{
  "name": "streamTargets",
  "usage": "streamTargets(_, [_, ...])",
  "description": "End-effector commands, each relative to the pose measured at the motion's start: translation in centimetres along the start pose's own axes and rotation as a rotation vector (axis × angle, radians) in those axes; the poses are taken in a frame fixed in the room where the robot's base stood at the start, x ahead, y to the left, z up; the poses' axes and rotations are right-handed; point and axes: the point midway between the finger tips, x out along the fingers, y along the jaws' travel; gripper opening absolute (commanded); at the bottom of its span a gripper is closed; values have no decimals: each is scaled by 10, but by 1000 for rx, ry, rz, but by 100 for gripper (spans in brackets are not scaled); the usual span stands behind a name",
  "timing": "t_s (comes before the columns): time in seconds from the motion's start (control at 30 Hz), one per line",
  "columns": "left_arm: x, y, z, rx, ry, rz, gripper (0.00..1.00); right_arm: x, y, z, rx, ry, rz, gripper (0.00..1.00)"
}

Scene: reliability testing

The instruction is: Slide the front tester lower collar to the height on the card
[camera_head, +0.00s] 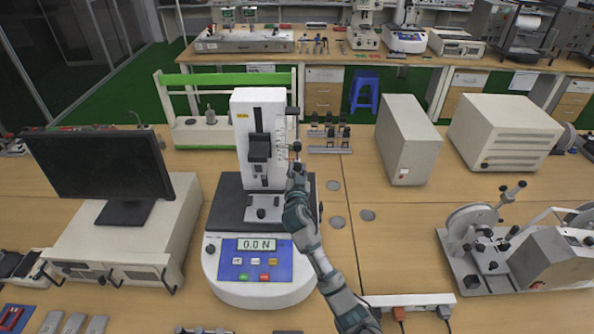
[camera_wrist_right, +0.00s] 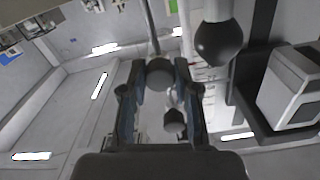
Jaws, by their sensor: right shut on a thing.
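The front tester (camera_head: 262,120) is a white column on a rounded base, and its display (camera_head: 256,244) reads 0.0 N. A thin rod runs along the column's right side beside a printed scale (camera_head: 281,140). A dark knob (camera_head: 297,146) shows on it just above my right gripper (camera_head: 297,172). In the right wrist view my right gripper (camera_wrist_right: 158,88) is shut on a round dark knob, the lower collar (camera_wrist_right: 160,74). A larger black ball (camera_wrist_right: 213,42) is near it, apart from the fingers. I cannot make out a height card. My left gripper is not in view.
A monitor (camera_head: 100,165) on a light box stands left of the tester. Two light cabinets (camera_head: 408,140) (camera_head: 505,130) stand at the back right. A metal machine (camera_head: 520,250) is at the right. A power strip (camera_head: 408,300) lies near the front.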

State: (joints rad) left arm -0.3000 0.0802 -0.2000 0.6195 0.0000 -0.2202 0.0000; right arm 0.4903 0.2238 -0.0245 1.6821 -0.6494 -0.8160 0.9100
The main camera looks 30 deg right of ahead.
Motion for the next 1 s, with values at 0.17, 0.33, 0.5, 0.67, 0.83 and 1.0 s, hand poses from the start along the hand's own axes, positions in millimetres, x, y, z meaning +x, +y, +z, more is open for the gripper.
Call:
streamTargets(0.17, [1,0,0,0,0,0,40,0,0,-2,2,3,1,0])
streamTargets(0.33, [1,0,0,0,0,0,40,0,0,-3,2,4,0,48])
streamTargets(0.5, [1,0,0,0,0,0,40,0,0,-2,1,3,0,56])
streamTargets(0.67, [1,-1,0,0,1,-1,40,0,0,-2,1,2,0,56])
streamTargets(0.83, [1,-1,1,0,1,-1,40,-16,-1,0,1,1,-1,56])
streamTargets(1.0, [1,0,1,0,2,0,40,-54,0,0,4,0,-2,56])
